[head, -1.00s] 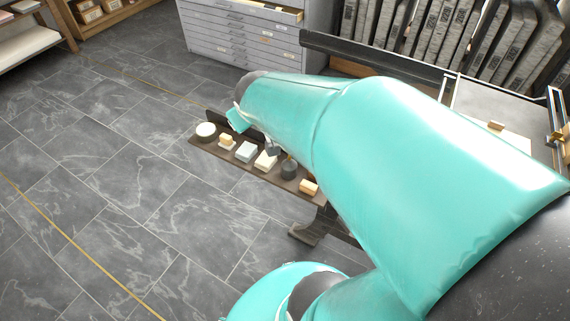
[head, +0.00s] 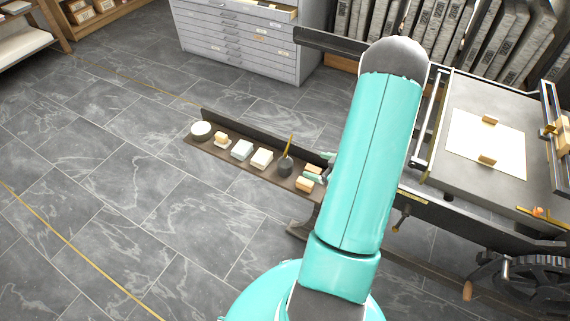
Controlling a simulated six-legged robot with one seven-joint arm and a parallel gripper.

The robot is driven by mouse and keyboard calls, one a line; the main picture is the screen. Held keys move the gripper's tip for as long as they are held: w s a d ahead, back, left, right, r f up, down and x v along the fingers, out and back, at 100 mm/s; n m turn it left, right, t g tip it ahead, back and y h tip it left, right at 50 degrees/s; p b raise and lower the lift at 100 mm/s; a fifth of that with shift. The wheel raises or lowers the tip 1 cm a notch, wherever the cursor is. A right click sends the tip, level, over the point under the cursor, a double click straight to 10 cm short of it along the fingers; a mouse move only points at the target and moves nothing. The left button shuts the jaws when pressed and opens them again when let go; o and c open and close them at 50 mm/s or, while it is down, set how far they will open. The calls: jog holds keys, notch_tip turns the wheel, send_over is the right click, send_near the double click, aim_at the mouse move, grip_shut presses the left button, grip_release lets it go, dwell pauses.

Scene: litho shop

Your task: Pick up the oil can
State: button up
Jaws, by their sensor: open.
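The oil can (head: 285,167) looks like the small dark round pot with a thin brass-coloured spout slanting up from it. It stands upright on a narrow dark shelf (head: 222,152), between a white block and a tan block. My gripper (head: 318,169) shows only in part, at the left side of my teal arm. Its teal fingers are open, just right of the can in the picture and apart from it. A tan piece shows around the fingers; I cannot tell whether they touch it. The rest of my gripper is hidden behind my arm.
The shelf also holds a white round tub (head: 201,130), a small yellow-topped block (head: 221,138), pale blocks (head: 242,149) and a tan block (head: 305,184). A raised dark back edge runs along it. A press bed (head: 470,115) stands right. Floor at left is clear.

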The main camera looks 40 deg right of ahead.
aim_at(291, 164)
jog(key=shift+t+y, duration=0.3)
jog(key=w+f, duration=0.1)
jog(key=w, duration=0.1)
jog(key=w+a+f, duration=0.1)
jog(key=w+f, duration=0.1)
jog(key=w+a+f, duration=0.1)
jog(key=w, duration=0.1)
jog(key=shift+a+f, duration=0.1)
jog(key=shift+f, duration=0.1)
jog(key=shift+a+x, duration=0.15)
jog(key=shift+x, duration=1.2)
jog(key=shift+a+x, duration=0.1)
jog(key=shift+x, duration=1.25)
jog(key=shift+c, duration=0.5)
jog(key=shift+r, duration=0.1)
jog(key=c, duration=0.9)
